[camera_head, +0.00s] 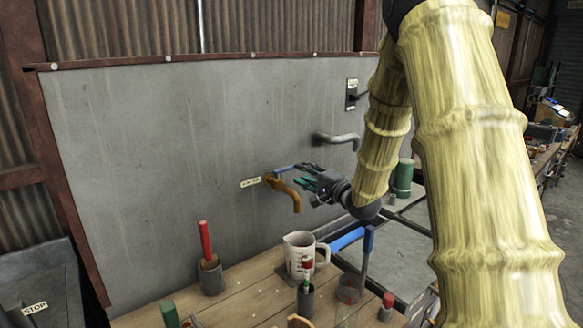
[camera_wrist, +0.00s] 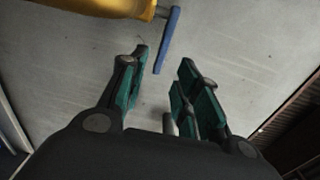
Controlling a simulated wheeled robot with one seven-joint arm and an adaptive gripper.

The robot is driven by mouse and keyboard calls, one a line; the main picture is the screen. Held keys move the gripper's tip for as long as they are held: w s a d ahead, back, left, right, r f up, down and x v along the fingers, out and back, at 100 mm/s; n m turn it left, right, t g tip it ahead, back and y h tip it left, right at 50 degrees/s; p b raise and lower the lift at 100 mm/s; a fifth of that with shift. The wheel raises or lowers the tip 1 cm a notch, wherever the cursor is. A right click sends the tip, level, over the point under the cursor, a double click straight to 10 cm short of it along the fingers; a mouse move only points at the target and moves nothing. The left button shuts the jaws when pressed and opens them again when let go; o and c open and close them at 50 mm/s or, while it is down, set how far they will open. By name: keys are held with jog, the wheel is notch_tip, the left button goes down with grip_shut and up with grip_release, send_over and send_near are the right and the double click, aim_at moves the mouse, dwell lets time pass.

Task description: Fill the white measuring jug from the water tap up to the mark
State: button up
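The brass water tap (camera_head: 285,192) sticks out of the grey wall panel beside a small label (camera_head: 250,182). Its blue lever (camera_head: 284,168) points right, towards my gripper. The white measuring jug (camera_head: 297,255) stands upright on the wooden bench, below the spout in the picture; its water level and mark cannot be made out. My gripper (camera_head: 304,178) is open just right of the tap, at lever height. In the wrist view, the lever (camera_wrist: 168,40) hangs down from the tap (camera_wrist: 110,6), its end near the gap between my green-padded fingers (camera_wrist: 163,62). Nothing is held.
A grey pipe (camera_head: 336,139) and a switch (camera_head: 352,95) are on the wall above right. Around the jug stand a red-handled tool in a holder (camera_head: 211,275), a red-topped tool (camera_head: 306,290) and a blue-handled tool (camera_head: 367,245). A green cylinder (camera_head: 403,177) stands behind my arm.

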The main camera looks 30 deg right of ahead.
aim_at(292, 168)
jog(key=shift+w+a+p, duration=0.2)
jog(key=shift+w+p, duration=0.6)
jog(key=shift+w, duration=2.65)
grip_shut()
